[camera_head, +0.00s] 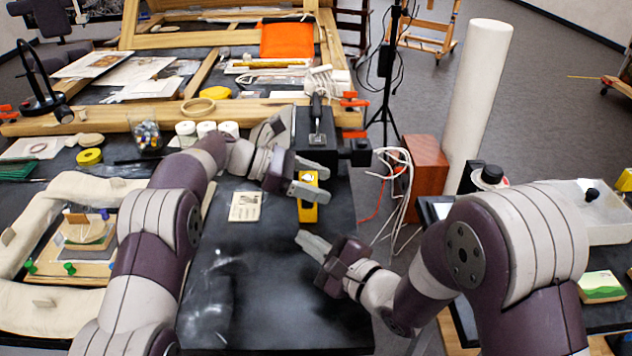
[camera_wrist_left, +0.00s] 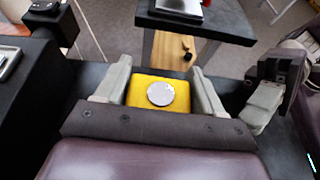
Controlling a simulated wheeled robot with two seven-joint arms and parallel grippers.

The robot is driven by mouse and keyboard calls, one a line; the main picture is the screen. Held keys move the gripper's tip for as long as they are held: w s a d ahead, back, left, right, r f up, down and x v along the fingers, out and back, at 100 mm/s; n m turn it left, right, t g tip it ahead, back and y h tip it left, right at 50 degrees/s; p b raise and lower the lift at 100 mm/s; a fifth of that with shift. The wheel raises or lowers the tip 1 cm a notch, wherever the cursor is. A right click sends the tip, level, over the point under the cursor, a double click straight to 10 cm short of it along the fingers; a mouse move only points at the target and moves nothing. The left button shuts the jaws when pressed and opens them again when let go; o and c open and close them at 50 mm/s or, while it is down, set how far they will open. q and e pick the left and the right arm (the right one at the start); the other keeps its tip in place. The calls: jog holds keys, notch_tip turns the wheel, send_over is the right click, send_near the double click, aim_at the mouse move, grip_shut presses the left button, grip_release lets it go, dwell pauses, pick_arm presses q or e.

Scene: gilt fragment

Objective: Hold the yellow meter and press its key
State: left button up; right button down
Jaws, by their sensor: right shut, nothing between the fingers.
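The yellow meter (camera_head: 308,213) is at the dark bench, near its right edge in the head view. In the left wrist view the yellow meter (camera_wrist_left: 158,93) shows a round pale disc on its face. My left gripper (camera_head: 309,179) has one finger on each side of it and appears shut on it. The fingers (camera_wrist_left: 160,88) flank it closely in the wrist view. My right gripper (camera_head: 312,245) is shut and empty, just below the meter in the head view and apart from it. It also shows at the right of the wrist view (camera_wrist_left: 264,103). I cannot make out the key clearly.
A black device (camera_head: 335,150) stands just behind the meter. A printed card (camera_head: 245,206) lies left of it. White rolls (camera_head: 207,129) and a glass of beads (camera_head: 146,137) stand farther left. Cables (camera_head: 399,185) hang off the right edge. The bench's front is clear.

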pick_arm(q)
jog(key=o, duration=0.4)
